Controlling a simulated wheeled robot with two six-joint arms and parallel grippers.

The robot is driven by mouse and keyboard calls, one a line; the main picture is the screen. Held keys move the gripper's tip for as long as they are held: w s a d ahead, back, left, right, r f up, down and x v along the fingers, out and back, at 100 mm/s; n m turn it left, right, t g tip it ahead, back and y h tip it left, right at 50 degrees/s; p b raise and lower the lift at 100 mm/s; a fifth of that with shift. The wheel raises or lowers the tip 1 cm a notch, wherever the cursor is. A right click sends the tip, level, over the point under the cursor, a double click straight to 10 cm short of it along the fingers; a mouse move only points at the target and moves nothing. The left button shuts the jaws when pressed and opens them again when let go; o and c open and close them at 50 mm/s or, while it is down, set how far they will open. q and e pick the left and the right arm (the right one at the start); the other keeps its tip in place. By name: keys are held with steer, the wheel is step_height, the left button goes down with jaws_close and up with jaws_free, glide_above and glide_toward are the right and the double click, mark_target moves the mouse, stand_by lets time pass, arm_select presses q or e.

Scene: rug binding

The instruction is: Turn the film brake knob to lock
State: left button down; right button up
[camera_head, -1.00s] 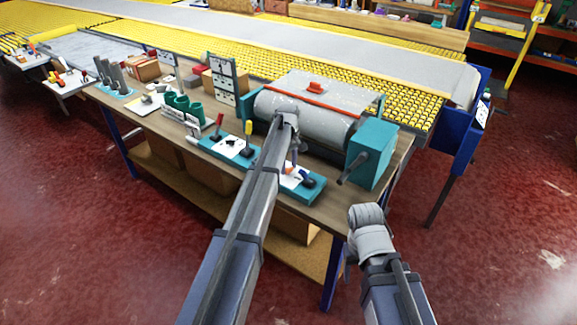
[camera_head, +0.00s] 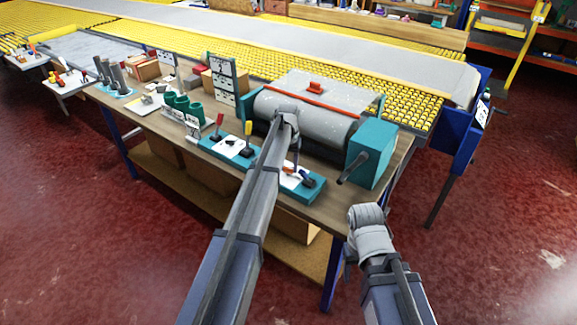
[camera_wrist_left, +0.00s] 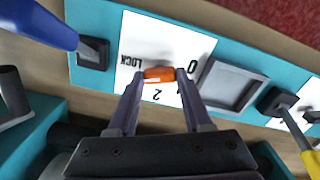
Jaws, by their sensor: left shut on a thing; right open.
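The film brake knob is a small orange grip (camera_wrist_left: 158,75) on a white label plate (camera_wrist_left: 150,38) marked LOCK, 0 and 2, set in a teal control panel (camera_wrist_left: 236,50). In the left wrist view my left gripper (camera_wrist_left: 160,74) has one finger on each side of the knob and is shut on it. The knob lies between the LOCK and 0 marks in the picture. In the head view my left gripper (camera_head: 293,168) reaches down to the teal panel (camera_head: 225,150), and the knob is mostly hidden. My right gripper (camera_head: 350,256) is away from the panel, beyond the bench's front edge, its fingers barely visible.
A blue-handled lever (camera_wrist_left: 40,22) and a yellow-handled lever (camera_wrist_left: 297,138) stand on either side of the knob. A grey roller (camera_head: 300,120) lies behind the panel, with a teal crank box (camera_head: 371,153) at its right.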

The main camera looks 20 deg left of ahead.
mark_target(289, 168)
arm_select(q)
steer(key=shift+m, duration=2.1)
steer(key=shift+c, duration=1.6)
jaws_free()
steer(key=shift+r, duration=0.1)
step_height(289, 168, up, 8)
steer(key=p, duration=0.8)
steer(key=shift+f, duration=0.2)
